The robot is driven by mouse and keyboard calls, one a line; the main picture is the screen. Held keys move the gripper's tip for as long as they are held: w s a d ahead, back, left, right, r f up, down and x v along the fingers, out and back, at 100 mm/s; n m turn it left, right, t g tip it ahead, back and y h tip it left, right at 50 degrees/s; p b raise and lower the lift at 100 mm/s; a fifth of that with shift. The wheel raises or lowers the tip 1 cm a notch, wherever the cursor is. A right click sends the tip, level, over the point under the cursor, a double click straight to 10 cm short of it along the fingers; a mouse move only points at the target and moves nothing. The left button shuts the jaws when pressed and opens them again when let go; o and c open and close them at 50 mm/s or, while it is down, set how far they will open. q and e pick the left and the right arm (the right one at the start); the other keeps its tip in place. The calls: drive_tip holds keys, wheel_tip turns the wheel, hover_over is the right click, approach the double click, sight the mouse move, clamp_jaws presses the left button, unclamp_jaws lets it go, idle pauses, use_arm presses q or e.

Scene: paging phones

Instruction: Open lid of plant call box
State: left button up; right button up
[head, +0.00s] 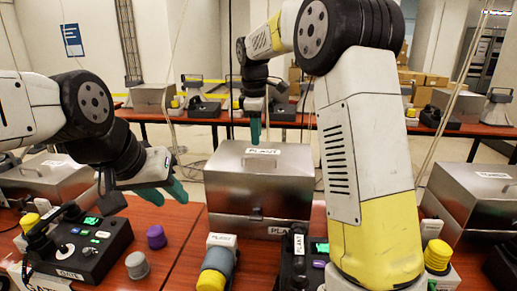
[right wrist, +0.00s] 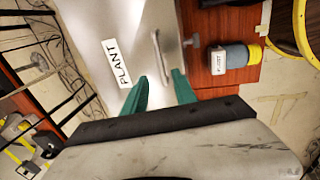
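The plant call box (head: 235,190) is a grey metal box in the middle of the head view, with PLANT labels on its top and low front. Its lid (head: 225,163) looks shut, with a small latch at the front seam. My right gripper (head: 256,132) points down above the box's back edge. In the right wrist view my right gripper (right wrist: 160,88) has two green fingers apart with nothing between them; the box's grey surface (right wrist: 118,25), PLANT label and a bar handle (right wrist: 160,58) show beyond. My left gripper (head: 172,188) is left of the box; its finger gap is unclear.
A black control box (head: 85,250) with a handset stands at front left, beside purple (head: 156,237) and grey (head: 137,265) knobs. Other metal boxes stand left (head: 45,180) and right (head: 480,195).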

sight(257, 157)
drive_tip(key=f, duration=0.4)
drive_tip(key=w+f, duration=0.1)
drive_tip(key=f, duration=0.1)
drive_tip(key=shift+w+d+f, duration=0.1)
drive_tip(key=shift+d+f, duration=0.05)
drive_tip(key=shift+f, duration=0.25)
clamp_jaws()
idle(1.0)
